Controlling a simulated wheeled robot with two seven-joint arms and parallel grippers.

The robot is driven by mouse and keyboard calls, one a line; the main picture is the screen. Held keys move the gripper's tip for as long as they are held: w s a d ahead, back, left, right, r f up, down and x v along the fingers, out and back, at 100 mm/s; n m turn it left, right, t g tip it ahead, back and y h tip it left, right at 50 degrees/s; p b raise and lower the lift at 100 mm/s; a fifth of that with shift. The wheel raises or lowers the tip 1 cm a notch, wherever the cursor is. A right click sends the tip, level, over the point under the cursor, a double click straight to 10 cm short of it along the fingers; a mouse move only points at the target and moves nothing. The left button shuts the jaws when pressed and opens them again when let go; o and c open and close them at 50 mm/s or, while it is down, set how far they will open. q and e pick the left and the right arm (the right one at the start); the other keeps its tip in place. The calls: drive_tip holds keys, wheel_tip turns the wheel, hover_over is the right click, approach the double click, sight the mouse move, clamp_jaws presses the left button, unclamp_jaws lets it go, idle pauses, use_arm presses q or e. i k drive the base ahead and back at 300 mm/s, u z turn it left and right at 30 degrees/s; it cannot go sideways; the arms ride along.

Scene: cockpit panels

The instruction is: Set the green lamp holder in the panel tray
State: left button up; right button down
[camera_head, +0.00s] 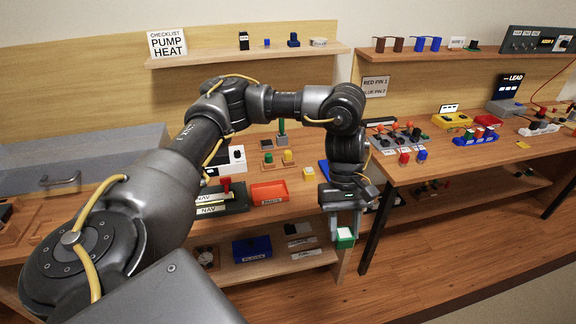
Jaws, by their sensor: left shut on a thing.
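My left gripper (345,224) points down in front of the table edge and is shut on a green block-like piece with a pale top, which looks like the green lamp holder (344,241). It hangs in the air between the fingers. I cannot tell which of these is the panel tray. My right gripper is not in view.
A dark unit marked NAV (222,202) and a small yellow block (308,174) flank the orange-red tray. The right table (440,168) holds several switches, a yellow box (452,120) and blue racks. A gap with open floor separates the tables.

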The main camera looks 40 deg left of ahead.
sight(262, 196)
drive_tip(key=u, duration=0.15)
drive_tip(key=i, duration=0.85)
drive_tip(key=u, duration=1.1)
drive_tip(key=i, duration=0.7)
drive_tip(key=u, duration=0.8)
